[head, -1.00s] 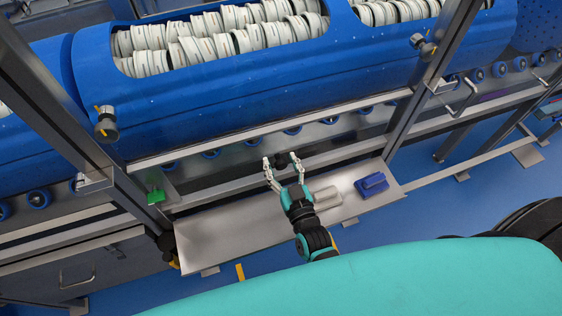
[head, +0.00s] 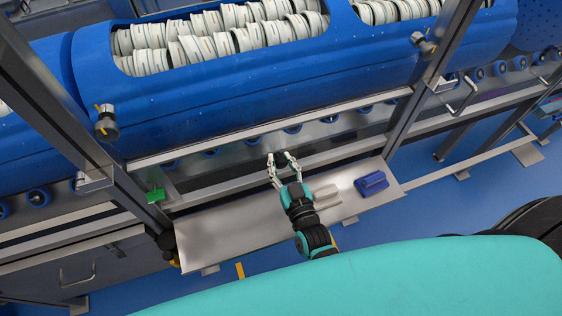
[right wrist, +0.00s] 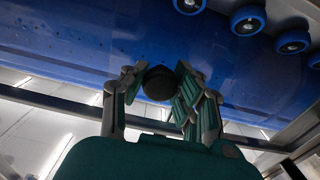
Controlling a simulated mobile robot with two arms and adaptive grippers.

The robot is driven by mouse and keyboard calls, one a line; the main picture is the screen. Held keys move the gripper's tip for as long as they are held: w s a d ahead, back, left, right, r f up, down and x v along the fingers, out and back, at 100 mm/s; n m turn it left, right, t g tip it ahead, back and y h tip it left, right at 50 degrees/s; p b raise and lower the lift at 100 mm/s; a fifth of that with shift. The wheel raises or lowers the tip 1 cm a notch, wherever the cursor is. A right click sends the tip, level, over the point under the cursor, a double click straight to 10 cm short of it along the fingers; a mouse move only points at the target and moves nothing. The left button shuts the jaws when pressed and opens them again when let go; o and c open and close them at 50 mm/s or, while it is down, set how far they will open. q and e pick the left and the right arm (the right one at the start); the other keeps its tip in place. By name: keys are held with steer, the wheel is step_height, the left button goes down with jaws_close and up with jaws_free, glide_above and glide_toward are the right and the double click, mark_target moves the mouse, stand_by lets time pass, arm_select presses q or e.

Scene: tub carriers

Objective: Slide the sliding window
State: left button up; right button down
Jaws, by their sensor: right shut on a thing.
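A round black knob (right wrist: 158,84) shows between the fingers of my right gripper (right wrist: 157,76) in the right wrist view. I take it as the handle of the sliding window; the clear pane itself is hard to make out against the blue drum. In the head view my right gripper (head: 280,156) is at the lower opening of the metal frame, above the shelf, with its fingers drawn in. The fingers are shut on the knob, which they mostly hide there. My left gripper is not in view.
A steel shelf (head: 225,226) below my gripper carries a blue block (head: 371,183) and a pale object (head: 327,196). Metal posts (head: 425,88) stand left and right. A blue drum (head: 240,90) with white rings lies behind, above blue rollers (head: 292,128).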

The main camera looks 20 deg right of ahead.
steer(key=shift+d, duration=0.1)
steer(key=d, duration=0.5)
steer(key=d+p, duration=0.1)
steer(key=d, duration=0.5)
steer(key=shift+w+r, duration=0.1)
steer(key=shift+w, duration=0.1)
steer(key=d, duration=0.5)
steer(key=d+b, duration=0.1)
steer(key=d, duration=0.9)
steer(key=shift+w+d, duration=0.25)
steer(key=shift+d, duration=0.1)
steer(key=c, duration=0.9)
jaws_free()
steer(key=shift+c, duration=0.2)
steer(key=shift+s, duration=0.1)
steer(key=shift+s+f, duration=0.2)
steer(key=shift+s, duration=0.15)
steer(key=s, duration=1.1)
steer(key=shift+d, duration=0.15)
steer(key=shift+r, duration=0.1)
